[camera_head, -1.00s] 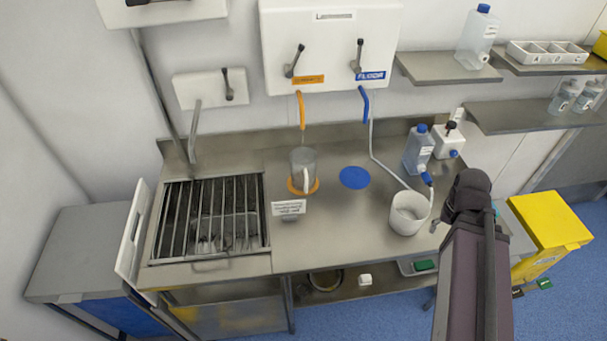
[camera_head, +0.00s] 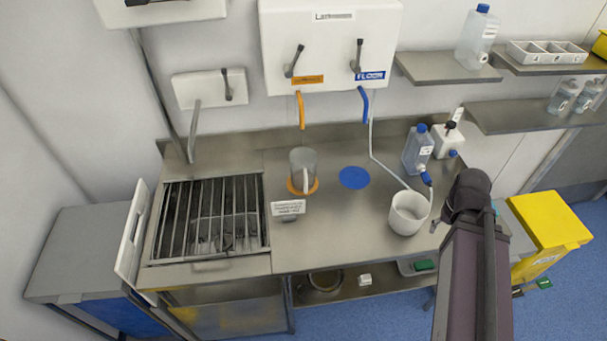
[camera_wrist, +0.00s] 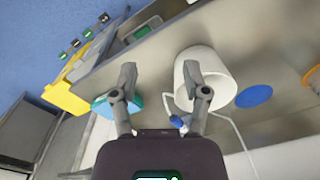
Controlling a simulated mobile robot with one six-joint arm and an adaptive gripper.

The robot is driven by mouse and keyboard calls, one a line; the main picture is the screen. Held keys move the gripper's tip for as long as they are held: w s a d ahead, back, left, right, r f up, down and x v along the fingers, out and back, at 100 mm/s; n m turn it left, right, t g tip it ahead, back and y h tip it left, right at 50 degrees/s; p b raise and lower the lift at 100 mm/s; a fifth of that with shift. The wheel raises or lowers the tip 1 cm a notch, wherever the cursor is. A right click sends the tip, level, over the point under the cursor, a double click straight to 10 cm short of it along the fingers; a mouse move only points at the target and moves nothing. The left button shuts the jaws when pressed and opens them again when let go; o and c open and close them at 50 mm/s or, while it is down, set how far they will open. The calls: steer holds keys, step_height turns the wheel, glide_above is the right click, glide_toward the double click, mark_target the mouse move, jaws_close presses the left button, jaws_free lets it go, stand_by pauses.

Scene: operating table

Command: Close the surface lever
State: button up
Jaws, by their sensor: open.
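Two levers are on the white wall unit (camera_head: 330,30). The left lever (camera_head: 294,61), beside an orange label (camera_head: 308,79) too small to read, is tilted, its lower end to the left. The right lever (camera_head: 357,56), beside the blue FLOOR label (camera_head: 370,75), is tilted a little. An orange hose (camera_head: 301,110) hangs above a clear jug (camera_head: 303,168) on an orange disc. In the wrist view my gripper (camera_wrist: 160,82) is open and empty, its right finger in front of a white bucket (camera_wrist: 213,62). In the head view my arm stands at the right, far from the levers.
The bucket (camera_head: 407,213) stands on the steel counter (camera_head: 345,235) near a blue disc (camera_head: 354,177). A bottle (camera_head: 417,150) stands behind it. Shelves (camera_head: 445,68) project at the right. A grated sink (camera_head: 210,215) is at the left. The front middle counter is clear.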

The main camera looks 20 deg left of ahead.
stand_by(0.4)
jaws_close()
steer(key=w+r+n+t+h, duration=0.1)
steer(key=w+r+t, duration=0.15)
steer(key=w, duration=0.25)
steer(key=w+a+r+t+h, duration=0.1)
steer(key=w+t, duration=0.2)
steer(key=w, duration=0.1)
steer(key=w+r+n+t+h, duration=0.1)
steer(key=w+r+t, duration=0.15)
steer(key=w, duration=0.25)
steer(key=w+a+r+n+t+y+p, duration=0.1)
steer(key=w+a+r+n+t+y, duration=0.1)
steer(key=w+a+r+n+t, duration=0.3)
steer(key=w+a+r+n+t+y, duration=0.2)
steer(key=w+a+r+t+y, duration=0.15)
steer(key=a+r, duration=0.35)
steer(key=s+a+r+n+g+y, duration=0.2)
steer(key=s+a+n+y, duration=0.1)
steer(key=a+n+y, duration=0.2)
steer(key=s+a+r+n+g+y, duration=0.2)
steer(key=a+n+y, duration=0.3)
steer(key=a, duration=0.4)
steer(key=s+a+r+n+g+y+p, duration=0.1)
steer(key=s+a+r+n+g+y, duration=0.1)
steer(key=a+n, duration=0.5)
steer(key=s+a+r+y, duration=0.1)
steer(key=s+y, duration=0.1)
steer(key=y, duration=0.1)
steer(key=shift+y, duration=0.35)
